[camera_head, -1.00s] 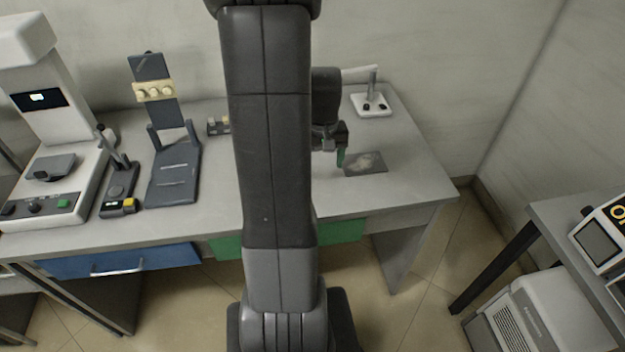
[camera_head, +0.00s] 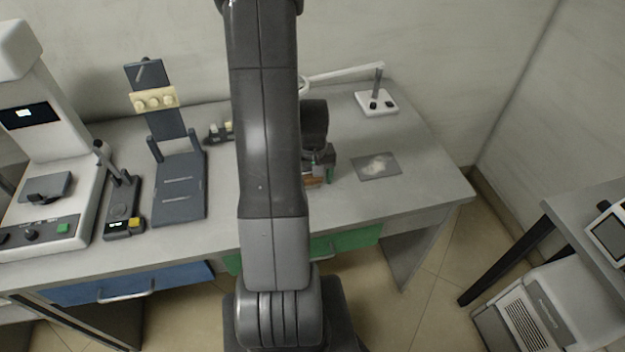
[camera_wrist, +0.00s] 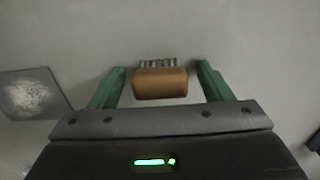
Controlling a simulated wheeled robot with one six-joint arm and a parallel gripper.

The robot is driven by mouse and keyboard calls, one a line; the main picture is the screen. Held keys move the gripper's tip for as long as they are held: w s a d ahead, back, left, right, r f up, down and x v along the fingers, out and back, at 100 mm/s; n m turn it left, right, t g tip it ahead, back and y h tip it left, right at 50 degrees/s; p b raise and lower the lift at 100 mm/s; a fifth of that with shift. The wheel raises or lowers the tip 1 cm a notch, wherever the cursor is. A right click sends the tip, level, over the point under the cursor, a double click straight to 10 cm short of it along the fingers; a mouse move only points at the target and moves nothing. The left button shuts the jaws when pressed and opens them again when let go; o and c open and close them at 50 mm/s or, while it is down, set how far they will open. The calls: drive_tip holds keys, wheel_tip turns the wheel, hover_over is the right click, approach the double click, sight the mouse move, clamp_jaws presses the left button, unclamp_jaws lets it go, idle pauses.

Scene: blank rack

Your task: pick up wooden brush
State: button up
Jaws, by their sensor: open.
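The wooden brush (camera_wrist: 160,84) has a brown block and a row of grey bristles along its far side in the wrist view. It lies on the grey table between the green fingers of my gripper (camera_wrist: 160,88), with a gap on each side. My gripper is open and is not touching the brush. In the head view a small brown part of the brush (camera_head: 312,182) shows beneath my gripper (camera_head: 318,178). My arm hides the rest of it there.
A dark plate with pale powder (camera_head: 377,166) lies to the right of my gripper; it also shows in the wrist view (camera_wrist: 32,94). A white lamp base (camera_head: 376,102) stands behind it. A dark stand (camera_head: 180,190) and a white instrument (camera_head: 50,210) are at left.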

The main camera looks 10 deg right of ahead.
drive_tip(key=c, duration=1)
drive_tip(key=shift+c, duration=0.2)
wheel_tip(320, 180, up, 10)
drive_tip(key=shift+r, duration=0.1)
